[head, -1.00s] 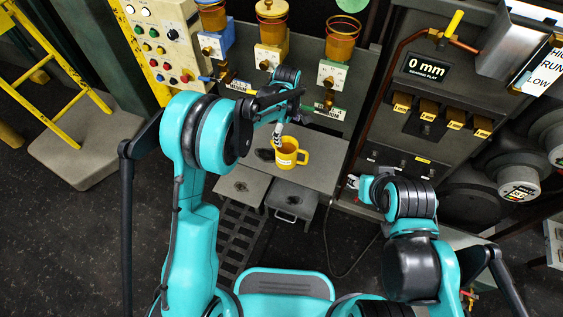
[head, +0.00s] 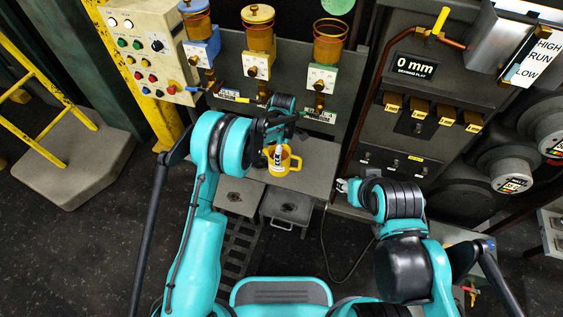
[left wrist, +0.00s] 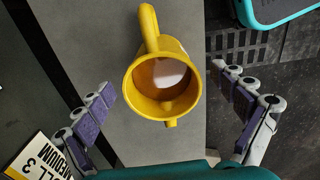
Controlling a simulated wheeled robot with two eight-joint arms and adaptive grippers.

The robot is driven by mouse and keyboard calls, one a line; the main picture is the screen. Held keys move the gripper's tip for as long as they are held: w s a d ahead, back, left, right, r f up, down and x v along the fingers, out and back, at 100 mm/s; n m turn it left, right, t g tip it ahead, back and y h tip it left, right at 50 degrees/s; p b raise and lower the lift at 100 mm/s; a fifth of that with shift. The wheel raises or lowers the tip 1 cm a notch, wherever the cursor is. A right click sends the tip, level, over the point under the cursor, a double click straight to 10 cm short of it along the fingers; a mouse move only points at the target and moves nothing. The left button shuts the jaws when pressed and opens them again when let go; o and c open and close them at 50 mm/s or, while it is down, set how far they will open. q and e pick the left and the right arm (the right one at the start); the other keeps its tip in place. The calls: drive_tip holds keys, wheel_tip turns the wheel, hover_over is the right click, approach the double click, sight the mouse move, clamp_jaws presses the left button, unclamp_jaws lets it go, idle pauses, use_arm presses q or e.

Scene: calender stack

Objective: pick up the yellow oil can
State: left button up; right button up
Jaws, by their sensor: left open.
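The yellow oil can (head: 284,167) stands on a grey shelf (head: 318,165), open at the top with a side handle. The left wrist view looks down into the can (left wrist: 135,95), which has brown liquid inside; its handle points to the top of the picture. My left gripper (head: 277,156) is at the can and partly covers it in the head view. In the left wrist view its open fingers (left wrist: 166,84) stand on both sides of the can with gaps. My right gripper (head: 346,187) is right of the shelf, with its fingers too small to read.
Dispensers with amber jars (head: 258,38) stand behind the shelf, above labelled plates. A control panel (head: 146,50) is at the left and a machine with a display (head: 415,67) at the right. Two grey trays (head: 289,207) sit below the shelf front.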

use_arm(q)
drive_tip(key=f, duration=0.1)
drive_tip(key=f+b, duration=0.1)
drive_tip(key=f, duration=0.1)
drive_tip(key=f+b, duration=0.1)
drive_tip(key=f, duration=0.1)
drive_tip(key=shift+w+a, duration=0.1)
drive_tip(key=shift+a, duration=0.15)
drive_tip(key=c, duration=1.8)
drive_tip(key=shift+r, duration=0.1)
drive_tip(key=shift+r, duration=0.1)
wheel_tip(320, 180, up, 28)
drive_tip(key=p, duration=0.8)
drive_tip(key=shift+f+p, duration=0.2)
drive_tip(key=shift+p, duration=0.15)
